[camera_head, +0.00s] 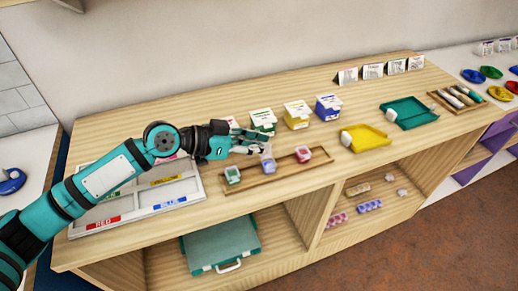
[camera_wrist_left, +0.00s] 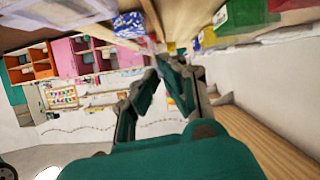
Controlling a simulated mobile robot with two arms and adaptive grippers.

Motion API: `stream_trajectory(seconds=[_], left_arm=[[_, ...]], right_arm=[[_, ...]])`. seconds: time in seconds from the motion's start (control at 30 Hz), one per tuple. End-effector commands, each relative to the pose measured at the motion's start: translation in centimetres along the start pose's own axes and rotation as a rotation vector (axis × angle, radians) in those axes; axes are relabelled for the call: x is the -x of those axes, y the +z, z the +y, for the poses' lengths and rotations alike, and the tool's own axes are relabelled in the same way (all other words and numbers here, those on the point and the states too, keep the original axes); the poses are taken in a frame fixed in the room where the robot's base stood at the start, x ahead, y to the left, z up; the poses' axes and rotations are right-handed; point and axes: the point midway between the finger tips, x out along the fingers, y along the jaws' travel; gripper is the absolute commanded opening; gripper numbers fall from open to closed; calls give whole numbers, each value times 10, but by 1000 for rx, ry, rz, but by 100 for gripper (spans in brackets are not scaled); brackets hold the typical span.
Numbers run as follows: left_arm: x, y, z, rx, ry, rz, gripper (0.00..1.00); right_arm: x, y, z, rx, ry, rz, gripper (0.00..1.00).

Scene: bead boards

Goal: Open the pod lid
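Three small pods stand in a row in a shallow wooden tray (camera_head: 322,159): a green one (camera_head: 232,175), a blue-purple one (camera_head: 269,167) and a red one (camera_head: 303,154). My left gripper (camera_head: 265,149) is at the middle, blue-purple pod, its fingertips at the pod's upper part. A pale, clear-looking piece, perhaps its lid, shows there; how far it is open is not clear. In the left wrist view the gripper (camera_wrist_left: 160,62) has its fingertips drawn near each other by a small pale part. Whether they grip it cannot be told. My right gripper is not in view.
Green, yellow and blue boxes (camera_head: 297,114) stand behind the tray. A white sorting board with colour labels (camera_head: 135,213) lies under my left arm. A yellow tray (camera_head: 366,138) and a teal tray (camera_head: 410,112) are to the right. A teal case (camera_head: 221,243) sits on the shelf below.

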Motion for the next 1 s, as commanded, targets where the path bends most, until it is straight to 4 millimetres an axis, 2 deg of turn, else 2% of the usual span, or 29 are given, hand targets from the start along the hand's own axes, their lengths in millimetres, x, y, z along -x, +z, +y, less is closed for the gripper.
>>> stream_trajectory(seconds=[0.47, 0.5, 0.53, 0.77, 0.87, 1.0], left_arm=[[0, 1, -1, 11, 5, -2, 0], [0, 1, -1, 11, 5, -2, 8], [0, 1, -1, 11, 5, -2, 12], [0, 0, -1, 11, 4, -1, 13], [4, 1, -1, 11, 3, -1, 13], [22, 1, -2, 11, 1, 0, 13]], right_arm=[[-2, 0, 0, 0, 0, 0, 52], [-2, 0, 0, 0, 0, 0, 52], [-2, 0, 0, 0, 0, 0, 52], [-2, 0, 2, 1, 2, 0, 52], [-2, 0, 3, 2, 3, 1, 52], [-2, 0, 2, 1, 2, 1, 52]])
